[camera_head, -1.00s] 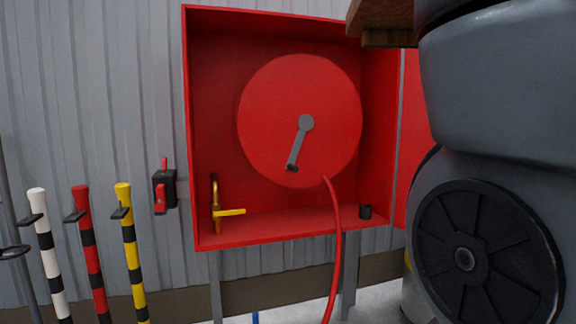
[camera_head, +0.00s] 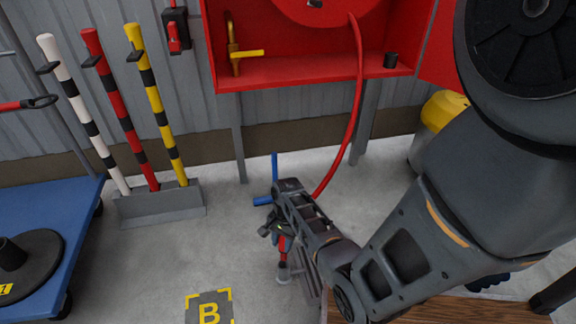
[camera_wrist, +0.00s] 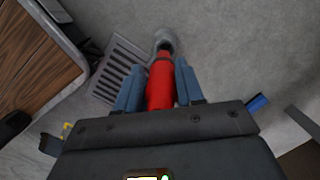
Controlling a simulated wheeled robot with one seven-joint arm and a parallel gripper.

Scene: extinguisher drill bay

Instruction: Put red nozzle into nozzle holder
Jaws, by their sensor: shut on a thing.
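The red nozzle (camera_wrist: 160,84), with a grey tip, is between the two blue-grey fingers of my gripper (camera_wrist: 160,88) in the wrist view. My gripper is shut on it. In the head view my gripper (camera_head: 281,232) is low over the concrete floor, and the red nozzle (camera_head: 283,247) shows below it, partly hidden, tip down. A small black cup (camera_head: 391,60), which looks like the nozzle holder, stands upright on the right end of the red cabinet's bottom shelf, up and right of my gripper and apart from it.
A red hose (camera_head: 356,95) hangs from the reel (camera_head: 325,8) over the front edge of the red cabinet (camera_head: 305,75). Striped poles in a grey stand (camera_head: 160,203) and a blue cart (camera_head: 50,215) are left. A wooden top (camera_head: 470,308) is lower right.

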